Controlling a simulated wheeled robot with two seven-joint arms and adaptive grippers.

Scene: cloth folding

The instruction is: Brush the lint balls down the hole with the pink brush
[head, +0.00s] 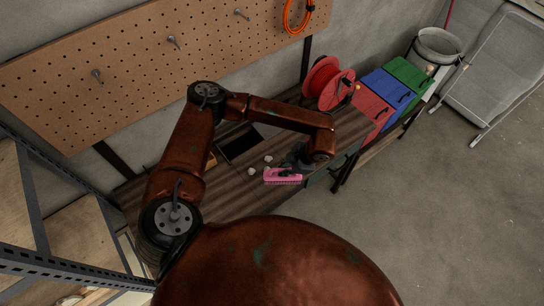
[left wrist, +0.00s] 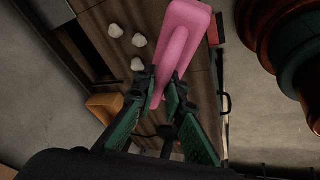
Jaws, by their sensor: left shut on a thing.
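The pink brush (head: 282,176) is held by my left gripper (head: 298,164) over the wooden bench top, bristle side toward the front. In the left wrist view the brush (left wrist: 182,45) sits between the two green fingers of the left gripper (left wrist: 162,92), which is shut on it. Several white lint balls (left wrist: 139,40) lie on the bench beside the brush; in the head view lint balls (head: 252,171) show just left of it. The dark rectangular hole (head: 241,143) lies behind and left of the lint balls. My right gripper is not in view.
The wooden bench (head: 232,187) runs along the wall under a pegboard (head: 140,60). An orange block (left wrist: 104,104) lies near the hole. A red cable spool (head: 325,84) and coloured boxes (head: 386,90) stand at the right. A metal shelf (head: 60,265) is at the lower left.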

